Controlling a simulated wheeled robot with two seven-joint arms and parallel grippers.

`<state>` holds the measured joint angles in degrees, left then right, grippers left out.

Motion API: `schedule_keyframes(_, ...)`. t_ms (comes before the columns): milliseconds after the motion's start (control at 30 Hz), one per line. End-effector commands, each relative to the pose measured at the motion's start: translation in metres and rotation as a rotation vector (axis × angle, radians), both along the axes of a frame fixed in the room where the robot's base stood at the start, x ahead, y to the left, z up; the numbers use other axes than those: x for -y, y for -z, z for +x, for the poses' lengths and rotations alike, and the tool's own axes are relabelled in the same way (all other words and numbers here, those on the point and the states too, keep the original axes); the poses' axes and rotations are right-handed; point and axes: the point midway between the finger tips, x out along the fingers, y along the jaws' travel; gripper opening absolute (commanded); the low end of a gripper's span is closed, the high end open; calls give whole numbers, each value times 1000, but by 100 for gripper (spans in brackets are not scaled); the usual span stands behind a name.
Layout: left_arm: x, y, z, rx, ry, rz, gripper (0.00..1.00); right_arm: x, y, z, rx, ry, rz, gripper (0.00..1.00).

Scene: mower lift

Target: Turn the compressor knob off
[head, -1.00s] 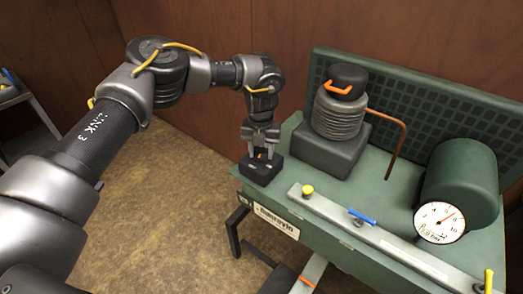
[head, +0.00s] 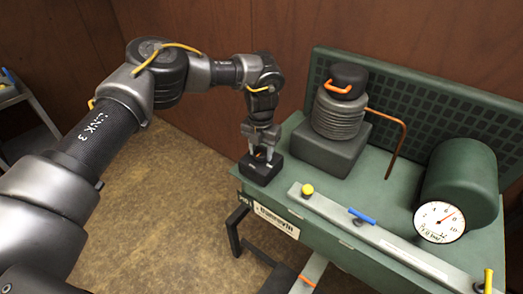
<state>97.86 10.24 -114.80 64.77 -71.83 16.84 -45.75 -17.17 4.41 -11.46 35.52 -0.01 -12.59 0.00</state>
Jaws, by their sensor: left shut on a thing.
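The compressor (head: 340,120) stands on a green bench unit, with a ribbed grey cylinder and a black top. A black box (head: 259,170) sits at the unit's left corner. My left gripper (head: 262,153) points down onto the top of this box. It is shut on a small orange-marked part there, which looks like the knob; the fingers hide most of it. My right gripper is not in view.
A grey rail (head: 370,234) along the unit's front carries a yellow knob (head: 307,190) and a blue lever (head: 361,215). A green tank (head: 462,185) with a white dial gauge (head: 439,222) stands at the right. Brown floor is clear at left.

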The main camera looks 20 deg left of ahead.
Motion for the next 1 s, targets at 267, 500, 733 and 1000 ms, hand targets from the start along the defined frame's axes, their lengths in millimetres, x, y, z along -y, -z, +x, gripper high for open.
schedule_keyframes(267,0,-1,1,2,0,0,65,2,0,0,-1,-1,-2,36)
schedule_keyframes(500,0,0,0,1,0,0,65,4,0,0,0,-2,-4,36)
schedule_keyframes(733,0,-21,1,5,-1,-1,65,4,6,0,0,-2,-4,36)
schedule_keyframes(1000,1,-75,1,5,0,-1,65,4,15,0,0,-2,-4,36)
